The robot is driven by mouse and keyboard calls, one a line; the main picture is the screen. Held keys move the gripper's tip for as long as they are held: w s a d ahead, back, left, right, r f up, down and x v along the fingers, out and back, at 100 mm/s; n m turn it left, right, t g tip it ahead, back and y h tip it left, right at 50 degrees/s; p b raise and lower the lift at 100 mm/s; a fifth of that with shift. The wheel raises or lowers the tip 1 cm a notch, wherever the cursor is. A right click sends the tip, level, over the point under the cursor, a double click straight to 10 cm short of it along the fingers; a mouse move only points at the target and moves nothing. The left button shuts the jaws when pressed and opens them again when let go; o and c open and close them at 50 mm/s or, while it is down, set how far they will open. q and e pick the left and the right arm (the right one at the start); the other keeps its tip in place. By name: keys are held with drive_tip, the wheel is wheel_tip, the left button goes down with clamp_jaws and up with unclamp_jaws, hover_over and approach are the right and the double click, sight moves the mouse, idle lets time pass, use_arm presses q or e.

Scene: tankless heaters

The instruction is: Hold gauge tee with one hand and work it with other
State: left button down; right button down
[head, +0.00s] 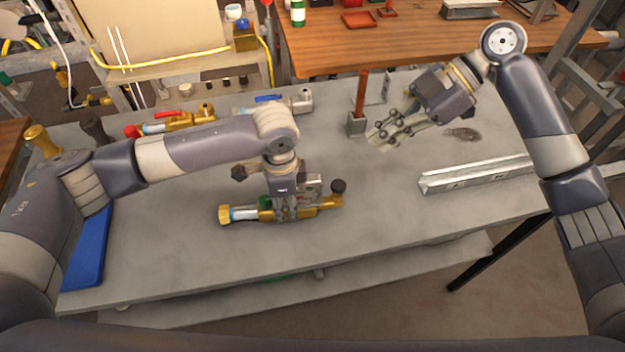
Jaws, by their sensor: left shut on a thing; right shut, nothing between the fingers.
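The gauge tee (240,214) is a brass fitting with a pale blue-white band near its left end. It lies lengthwise left to right at the middle of the grey table, with a dark round knob (338,186) at its right end. My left gripper (285,212) comes down from above and is shut on the middle of the tee, hiding that part. My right gripper (382,137) is shut and empty, over the back right of the table, well apart from the tee.
A small metal holder with an upright brown-handled tool (361,95) stands just left of my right gripper. A metal channel (475,174) lies at the right. Valves with a red handle (170,121) and a blue handle (270,98) lie behind my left arm. The table's front middle is clear.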

idle(0.9)
wheel_tip(320, 180, up, 2)
drive_tip(key=shift+r, duration=0.15)
hover_over(343, 183)
wheel_tip(343, 183, down, 8)
drive_tip(key=shift+a+r, duration=0.15)
drive_tip(key=shift+r, duration=0.1)
wheel_tip(343, 183, down, 2)
drive_tip(key=shift+f, duration=0.8)
